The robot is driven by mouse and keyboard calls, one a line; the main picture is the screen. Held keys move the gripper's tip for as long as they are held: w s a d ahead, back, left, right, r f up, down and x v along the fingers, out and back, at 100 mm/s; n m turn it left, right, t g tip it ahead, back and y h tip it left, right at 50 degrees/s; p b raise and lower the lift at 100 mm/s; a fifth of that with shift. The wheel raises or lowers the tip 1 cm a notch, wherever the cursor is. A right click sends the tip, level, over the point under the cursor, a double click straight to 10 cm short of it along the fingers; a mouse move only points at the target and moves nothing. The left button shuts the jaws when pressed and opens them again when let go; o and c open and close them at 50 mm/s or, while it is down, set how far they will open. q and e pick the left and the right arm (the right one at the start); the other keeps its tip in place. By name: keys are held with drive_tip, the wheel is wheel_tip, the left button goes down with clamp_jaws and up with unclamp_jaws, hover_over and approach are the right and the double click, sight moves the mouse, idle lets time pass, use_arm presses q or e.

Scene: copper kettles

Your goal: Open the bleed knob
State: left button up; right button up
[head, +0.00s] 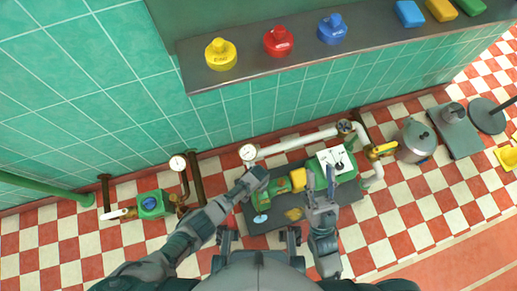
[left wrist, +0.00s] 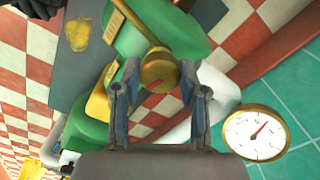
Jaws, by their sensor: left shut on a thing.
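The bleed knob (left wrist: 158,68), a round brass knob with a red mark on its face, sits between the fingertips of my left gripper (left wrist: 160,78) in the left wrist view. The fingers are shut on its sides. In the head view my left gripper (head: 259,176) is at the left end of the green pump (head: 283,197) and hides the knob. My right gripper (head: 320,184) is in front of the pump's right part. Its two fingers stand apart with nothing visible between them.
A white-faced gauge (left wrist: 256,132) stands close beside my left gripper. A white pipe (head: 300,143) runs behind the pump along the wall. A grey shelf (head: 360,44) with coloured items is above.

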use_arm(q)
drive_tip(key=shift+w+d+n, duration=0.1)
drive_tip(key=shift+d+n, duration=0.05)
drive_tip(key=shift+n, duration=0.95)
use_arm(e)
drive_tip(key=shift+w+a+f+g, duration=0.15)
drive_tip(key=shift+w+f+g, duration=0.3)
drive_tip(key=shift+w+g, duration=0.2)
use_arm(q)
drive_tip(key=shift+p, duration=0.3)
use_arm(e)
drive_tip(key=shift+w+f, duration=0.1)
use_arm(q)
drive_tip(key=o, duration=1.1)
drive_tip(key=shift+o, duration=0.2)
drive_tip(key=shift+r, duration=0.2)
wheel_tip(320, 180, up, 12)
drive_tip(key=shift+f, duration=0.25)
